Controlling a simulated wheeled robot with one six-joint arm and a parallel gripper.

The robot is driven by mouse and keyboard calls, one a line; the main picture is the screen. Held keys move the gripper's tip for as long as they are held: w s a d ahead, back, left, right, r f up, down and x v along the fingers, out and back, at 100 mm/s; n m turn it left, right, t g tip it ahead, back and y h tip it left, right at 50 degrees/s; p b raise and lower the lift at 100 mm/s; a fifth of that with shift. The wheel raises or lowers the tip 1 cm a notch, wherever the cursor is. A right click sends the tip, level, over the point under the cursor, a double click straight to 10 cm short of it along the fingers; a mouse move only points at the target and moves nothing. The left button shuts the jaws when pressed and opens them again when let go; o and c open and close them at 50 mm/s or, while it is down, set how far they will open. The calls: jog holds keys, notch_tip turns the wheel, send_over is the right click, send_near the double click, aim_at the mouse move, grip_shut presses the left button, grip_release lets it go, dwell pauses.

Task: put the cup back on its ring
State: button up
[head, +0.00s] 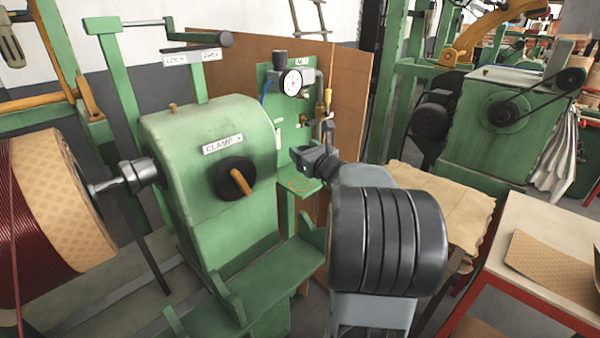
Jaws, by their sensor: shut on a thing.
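The ring (300,185) is a thin orange circle on a small green shelf below the gauge panel. It looks empty. My gripper (303,156) is just above and behind the ring in the picture, near the panel, with its dark jaws pointing left. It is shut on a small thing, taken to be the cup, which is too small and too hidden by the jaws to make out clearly. I cannot tell its tilt or its exact height above the shelf.
The green panel (275,92) with a gauge (291,81) and pipes rises behind the shelf. The green clamp housing (208,150) with its black knob (236,179) stands close on the left. A brown board (349,100) is behind. A paper-covered table (440,205) is at right.

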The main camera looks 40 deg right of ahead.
jog(key=w+f, duration=0.1)
jog(key=f, duration=0.1)
jog(key=w+d+f, duration=0.1)
jog(key=w+f, duration=0.2)
jog(key=f, duration=0.1)
jog(key=shift+w+d+f+b, duration=0.1)
jog(key=shift+w+d+b, duration=0.2)
jog(key=shift+w+d, duration=0.1)
jog(key=shift+f, duration=1.4)
jog(key=shift+f+b, duration=0.25)
jog(key=shift+b, duration=0.2)
jog(key=o, duration=1)
jog(key=shift+r, duration=0.1)
jog(key=shift+r+p, duration=0.2)
jog(key=shift+p, duration=0.15)
jog(key=s, duration=1.2)
jog(key=shift+a+b, duration=0.35)
jog(key=shift+a, duration=0.05)
